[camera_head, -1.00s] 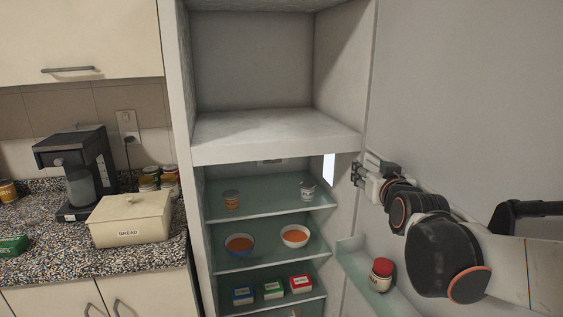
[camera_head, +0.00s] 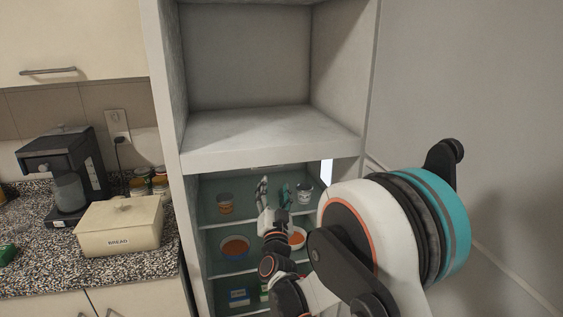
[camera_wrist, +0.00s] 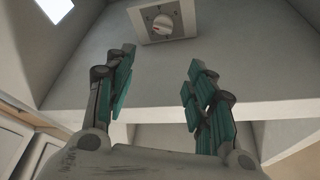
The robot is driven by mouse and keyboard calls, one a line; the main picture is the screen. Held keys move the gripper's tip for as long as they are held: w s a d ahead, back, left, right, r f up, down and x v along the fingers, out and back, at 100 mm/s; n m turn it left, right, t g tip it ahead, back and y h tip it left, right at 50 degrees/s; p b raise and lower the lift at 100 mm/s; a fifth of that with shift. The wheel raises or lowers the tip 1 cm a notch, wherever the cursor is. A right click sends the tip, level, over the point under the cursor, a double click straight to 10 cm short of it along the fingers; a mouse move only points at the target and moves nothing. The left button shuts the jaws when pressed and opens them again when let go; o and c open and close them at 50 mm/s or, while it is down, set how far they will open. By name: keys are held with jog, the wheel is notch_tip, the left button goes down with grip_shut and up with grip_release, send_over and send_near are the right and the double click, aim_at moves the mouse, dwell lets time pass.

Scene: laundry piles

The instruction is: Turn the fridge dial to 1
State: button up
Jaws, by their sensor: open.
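The fridge dial (camera_wrist: 163,25) is a round white knob on a pale square plate with small marks around it, at the top of the wrist view. The setting it points to is too small to read. My gripper (camera_wrist: 160,72) is open and empty, its two teal-padded fingers spread below the dial and apart from it. In the head view my gripper (camera_head: 273,192) reaches into the fridge above the upper glass shelf (camera_head: 250,219). The dial is not clearly visible in the head view.
A jar (camera_head: 225,203) and a white cup (camera_head: 304,194) stand on the upper shelf, either side of my gripper. Bowls of orange food, one at left (camera_head: 235,247), sit on the shelf below. The fridge side walls are close.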

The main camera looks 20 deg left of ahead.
jog(key=a+f+b+x, duration=0.1)
jog(key=f+b+x, duration=0.1)
jog(key=x, duration=1.1)
jog(key=shift+w+a+m+b, duration=0.2)
jog(key=shift+a+m+b, duration=0.05)
jog(key=shift+m+b, duration=0.15)
jog(key=c, duration=1.1)
